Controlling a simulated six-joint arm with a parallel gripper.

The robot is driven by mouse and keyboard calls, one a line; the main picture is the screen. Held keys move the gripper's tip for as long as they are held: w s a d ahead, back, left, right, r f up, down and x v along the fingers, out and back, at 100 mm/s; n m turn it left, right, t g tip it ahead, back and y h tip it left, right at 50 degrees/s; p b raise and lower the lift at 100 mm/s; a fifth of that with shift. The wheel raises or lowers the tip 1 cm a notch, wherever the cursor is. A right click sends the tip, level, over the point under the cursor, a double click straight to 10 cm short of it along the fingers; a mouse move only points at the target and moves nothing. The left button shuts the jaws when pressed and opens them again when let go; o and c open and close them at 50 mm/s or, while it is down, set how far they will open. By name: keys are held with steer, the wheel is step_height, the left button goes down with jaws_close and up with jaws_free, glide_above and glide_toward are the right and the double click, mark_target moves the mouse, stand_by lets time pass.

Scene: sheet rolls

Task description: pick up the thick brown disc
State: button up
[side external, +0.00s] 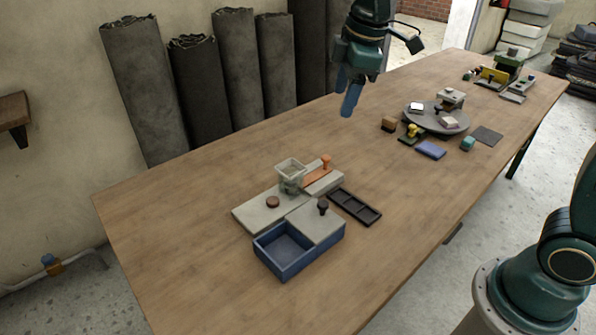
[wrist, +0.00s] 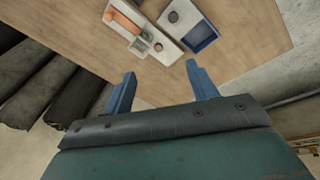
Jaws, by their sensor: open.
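The thick brown disc (side external: 272,201) lies flat on a pale grey slab (side external: 250,214), to the left of a small clear square cup (side external: 290,174). In the wrist view the disc (wrist: 158,47) shows as a small dark round spot, beyond the fingertips and roughly between them in the picture. My gripper (side external: 350,98) has blue fingers and hangs above the far side of the table, well away from the disc. In the wrist view my gripper (wrist: 160,75) is open, with nothing between its fingers.
Beside the disc's slab are an open blue box (side external: 298,252), a black knob (side external: 323,206), an orange handled piece (side external: 323,173) and a black divided tray (side external: 354,207). A round grey turntable (side external: 437,119) holds small items farther right. Bare wood surrounds the slab's left side.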

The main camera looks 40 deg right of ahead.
steer(key=w+a+f+n+g, duration=0.1)
steer(key=w+a+f+n, duration=0.3)
steer(key=w+f, duration=0.5)
steer(key=n+g, duration=0.2)
steer(key=n, duration=0.4)
glide_toward(273, 200)
steer(key=shift+a+f, duration=0.1)
steer(key=shift+f, duration=1.5)
steer(key=shift+f, duration=0.1)
steer(key=shift+s+f, duration=0.1)
steer(key=shift+f, duration=2.35)
steer(key=shift+c, duration=0.5)
steer(key=c, duration=1)
